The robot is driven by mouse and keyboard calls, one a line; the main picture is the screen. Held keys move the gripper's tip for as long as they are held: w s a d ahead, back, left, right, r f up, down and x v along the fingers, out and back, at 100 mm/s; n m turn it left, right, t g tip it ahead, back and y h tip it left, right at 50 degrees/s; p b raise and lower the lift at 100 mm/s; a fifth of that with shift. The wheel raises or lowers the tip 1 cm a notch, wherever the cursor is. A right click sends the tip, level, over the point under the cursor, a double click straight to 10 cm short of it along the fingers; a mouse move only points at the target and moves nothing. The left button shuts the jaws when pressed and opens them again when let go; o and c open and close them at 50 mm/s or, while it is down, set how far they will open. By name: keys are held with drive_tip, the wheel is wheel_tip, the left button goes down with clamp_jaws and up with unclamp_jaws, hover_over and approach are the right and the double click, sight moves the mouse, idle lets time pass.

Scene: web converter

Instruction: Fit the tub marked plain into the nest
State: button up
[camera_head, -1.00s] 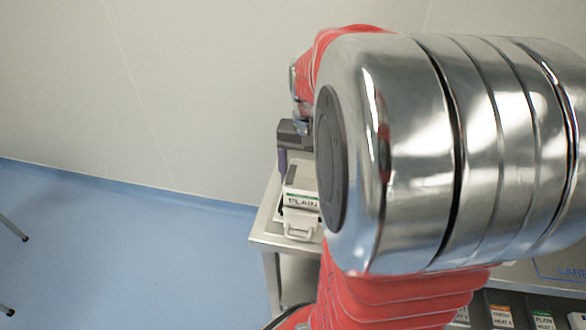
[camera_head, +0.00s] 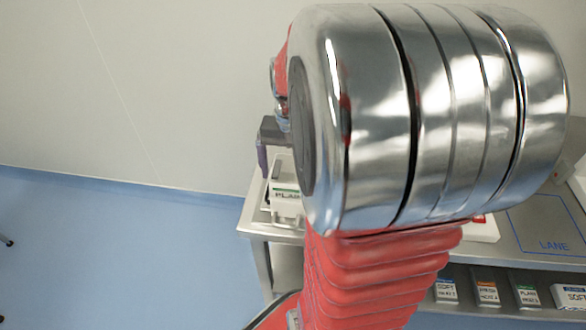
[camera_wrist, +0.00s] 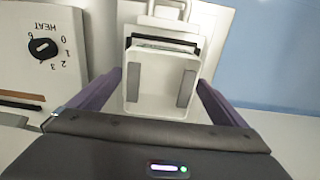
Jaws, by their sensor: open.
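A white tub with a green-striped label reading PLAIN (camera_head: 286,195) is on the left end of the steel bench in the head view. In the wrist view a pale tub with two grey strips (camera_wrist: 160,84) lies between my purple fingers; its label is hidden there. My gripper (camera_wrist: 159,86) is open, one finger on each side of that tub, with visible gaps. In the head view my gripper (camera_head: 264,160) is just behind the tub, partly hidden by my arm. A white handle (camera_head: 287,219) shows below the label. I cannot identify the nest with certainty.
A panel with a HEAT dial (camera_wrist: 43,47) stands close on the left in the wrist view. A blue-outlined LANE area (camera_head: 553,228) is on the bench at right. Several labelled tubs (camera_head: 487,292) sit on a lower shelf. Blue floor (camera_head: 130,245) is open at left.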

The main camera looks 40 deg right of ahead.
drive_tip(key=shift+r, duration=0.15)
wheel_tip(320, 180, up, 12)
idle(0.6)
idle(0.4)
drive_tip(key=s+a+f+n+t, duration=0.1)
drive_tip(key=a+n, duration=0.4)
drive_tip(key=a, duration=0.6)
drive_tip(key=s+a+f+n+t, duration=0.1)
drive_tip(key=s+a+n+t, duration=0.2)
drive_tip(key=a, duration=0.8)
drive_tip(key=shift+a+f+n+t, duration=0.4)
drive_tip(key=shift+n+t, duration=0.4)
drive_tip(key=shift+n, duration=0.4)
